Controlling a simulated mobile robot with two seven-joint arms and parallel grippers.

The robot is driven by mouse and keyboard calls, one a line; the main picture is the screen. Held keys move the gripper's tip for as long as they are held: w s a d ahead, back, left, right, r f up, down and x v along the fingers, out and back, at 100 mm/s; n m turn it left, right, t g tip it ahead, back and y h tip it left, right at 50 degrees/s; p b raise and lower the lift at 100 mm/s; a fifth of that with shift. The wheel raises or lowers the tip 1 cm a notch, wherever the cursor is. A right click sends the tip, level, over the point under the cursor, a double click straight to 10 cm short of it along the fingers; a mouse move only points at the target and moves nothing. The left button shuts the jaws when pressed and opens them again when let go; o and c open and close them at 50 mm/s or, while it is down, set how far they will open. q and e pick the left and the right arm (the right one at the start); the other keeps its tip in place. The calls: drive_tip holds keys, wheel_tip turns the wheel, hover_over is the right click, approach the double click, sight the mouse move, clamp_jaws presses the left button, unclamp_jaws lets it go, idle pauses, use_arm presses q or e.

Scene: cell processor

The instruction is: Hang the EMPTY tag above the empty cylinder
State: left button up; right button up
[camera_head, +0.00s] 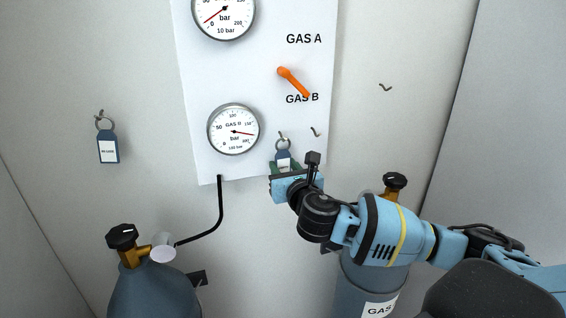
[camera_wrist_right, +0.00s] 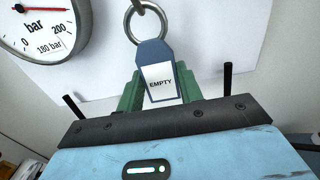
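The EMPTY tag (camera_wrist_right: 160,82) is blue with a white label and a metal ring at its top. In the head view the tag (camera_head: 283,156) is upright by the lower edge of the white panel, its ring close to a small hook (camera_head: 282,136); I cannot tell if the ring is on that hook. My right gripper (camera_head: 286,167) has its green fingers on both sides of the tag, seemingly touching its edges. A grey-blue cylinder (camera_head: 155,292) stands at lower left; another, labelled GAS (camera_head: 348,283), stands behind my right arm. My left gripper is out of view.
The panel (camera_head: 265,60) carries the upper gauge (camera_head: 223,12), needle low, the GAS B gauge (camera_head: 234,129), needle high, and an orange lever (camera_head: 293,82) pointing to GAS B. Bare hooks show at right (camera_head: 385,87) and on the panel (camera_head: 316,131). Another tag (camera_head: 108,147) hangs at left.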

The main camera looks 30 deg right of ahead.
sight(284, 156)
clamp_jaws()
drive_tip(key=shift+s+r, duration=0.15)
drive_tip(key=shift+r, duration=0.45)
drive_tip(key=shift+s+a+r, duration=0.1)
drive_tip(key=shift+s+r, duration=0.35)
drive_tip(key=shift+r, duration=0.25)
drive_tip(key=shift+r, duration=0.1)
drive_tip(key=shift+v, duration=1.05)
drive_tip(key=shift+r, duration=0.2)
